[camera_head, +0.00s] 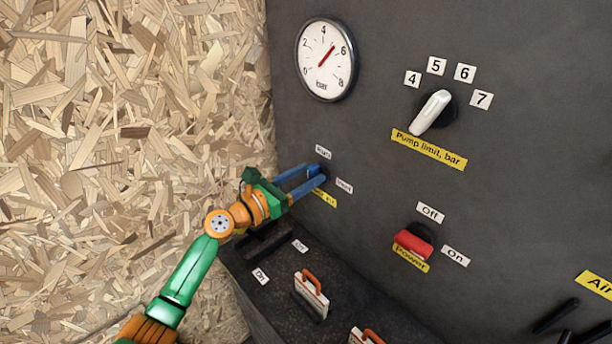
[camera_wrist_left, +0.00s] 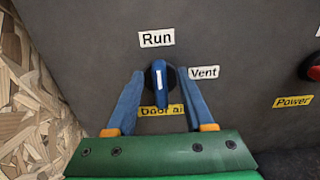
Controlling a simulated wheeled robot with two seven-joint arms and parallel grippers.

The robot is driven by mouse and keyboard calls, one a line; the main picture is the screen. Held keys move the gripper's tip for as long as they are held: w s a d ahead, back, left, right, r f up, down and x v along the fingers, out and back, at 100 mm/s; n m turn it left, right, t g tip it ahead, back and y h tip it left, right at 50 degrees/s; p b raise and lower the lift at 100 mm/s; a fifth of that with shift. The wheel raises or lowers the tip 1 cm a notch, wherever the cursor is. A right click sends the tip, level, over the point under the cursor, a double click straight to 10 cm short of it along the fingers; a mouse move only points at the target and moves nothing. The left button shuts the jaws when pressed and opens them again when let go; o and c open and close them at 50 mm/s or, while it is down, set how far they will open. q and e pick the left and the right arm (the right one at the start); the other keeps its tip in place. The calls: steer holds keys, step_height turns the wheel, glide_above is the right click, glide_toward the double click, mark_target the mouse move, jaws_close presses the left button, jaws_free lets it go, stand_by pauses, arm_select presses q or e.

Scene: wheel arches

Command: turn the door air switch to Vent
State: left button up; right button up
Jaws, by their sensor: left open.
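The door air switch is a blue knob (camera_wrist_left: 158,88) with a white line on a dark round base, on the grey panel. In the left wrist view its white line is upright, towards the "Run" label (camera_wrist_left: 157,37). The "Vent" label (camera_wrist_left: 204,73) is to its right, and the yellow "Door air" label (camera_wrist_left: 150,111) is below, partly covered. My left gripper (camera_wrist_left: 156,76) is open, with one blue finger on each side of the knob; I cannot tell whether they touch it. In the head view the left gripper (camera_head: 318,172) hides most of the knob.
A pressure gauge (camera_head: 326,60) and the white pump limit knob (camera_head: 432,112) are above. The red power knob (camera_head: 414,243) is lower right. A dark ledge (camera_head: 275,285) below carries orange-handled parts (camera_head: 311,294). Chipboard (camera_head: 130,120) fills the left.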

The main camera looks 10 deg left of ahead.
arm_select(q)
steer(key=shift+s, duration=0.1)
steer(key=shift+c, duration=0.8)
steer(key=shift+s+a+r, duration=0.1)
steer(key=shift+s+a, duration=0.05)
jaws_close()
steer(key=m, duration=0.4)
steer(key=shift+s+d+b, duration=0.15)
steer(key=shift+d+b, duration=0.15)
steer(key=shift+s+d+f+m+b, duration=0.2)
steer(key=shift+m+b, duration=0.75)
steer(key=shift+m, duration=1.35)
steer(key=shift+d+f+m+b, duration=0.1)
steer(key=shift+f+m+b, duration=0.25)
steer(key=shift+m+b, duration=1.25)
steer(key=shift+s+d+f+m+b, duration=0.15)
steer(key=shift+f+m+b, duration=0.1)
steer(key=shift+m, duration=2.75)
